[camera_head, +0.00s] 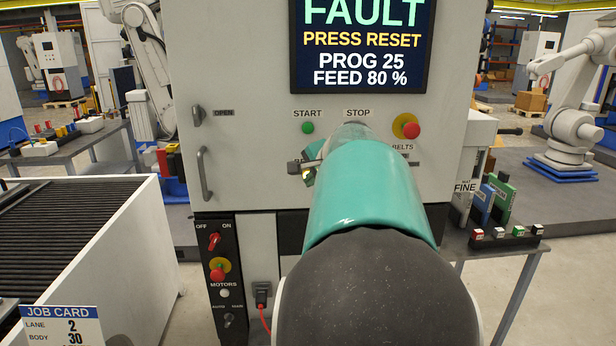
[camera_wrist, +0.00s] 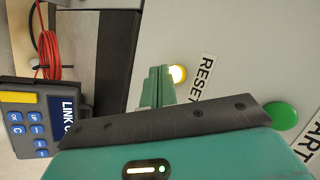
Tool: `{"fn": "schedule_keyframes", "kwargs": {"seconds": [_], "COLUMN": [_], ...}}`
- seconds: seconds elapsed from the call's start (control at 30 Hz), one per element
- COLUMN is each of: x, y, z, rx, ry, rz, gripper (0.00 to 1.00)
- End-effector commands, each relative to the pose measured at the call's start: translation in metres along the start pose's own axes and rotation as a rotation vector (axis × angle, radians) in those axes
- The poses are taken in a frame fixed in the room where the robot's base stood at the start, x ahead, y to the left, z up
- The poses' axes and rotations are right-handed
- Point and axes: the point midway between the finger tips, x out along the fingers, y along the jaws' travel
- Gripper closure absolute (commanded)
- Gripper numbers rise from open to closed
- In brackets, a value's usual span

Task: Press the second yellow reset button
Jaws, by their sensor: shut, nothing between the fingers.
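A lit yellow reset button (camera_wrist: 178,74) sits on the pale panel in the wrist view, beside a RESET label (camera_wrist: 205,78). My gripper (camera_wrist: 158,84) is shut and empty, its green fingertips right beside the button and partly overlapping it in the picture. I cannot tell whether they touch it. In the head view my arm hides most of that panel area, and my gripper (camera_head: 311,164) shows only in part at the arm's left edge. The screen (camera_head: 362,45) reads FAULT, PRESS RESET. I see only one yellow reset button clearly.
A green START button (camera_head: 308,128) is above; it also shows in the wrist view (camera_wrist: 281,116). A red stop button (camera_head: 411,131) is to the right. A keypad unit (camera_wrist: 35,120) and coiled red cable (camera_wrist: 58,50) are at the wrist view's left. A conveyor (camera_head: 75,225) stands left.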

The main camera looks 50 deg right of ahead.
Motion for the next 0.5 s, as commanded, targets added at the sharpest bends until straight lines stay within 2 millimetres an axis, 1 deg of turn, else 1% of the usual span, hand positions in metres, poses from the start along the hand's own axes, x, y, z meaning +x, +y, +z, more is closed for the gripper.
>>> {"fn": "schedule_keyframes", "kwargs": {"seconds": [0.5], "x": [0.0064], "y": [-0.0045], "z": [-0.0041], "rx": [0.000], "ry": [-0.001], "rz": [0.000], "gripper": [1.00]}}
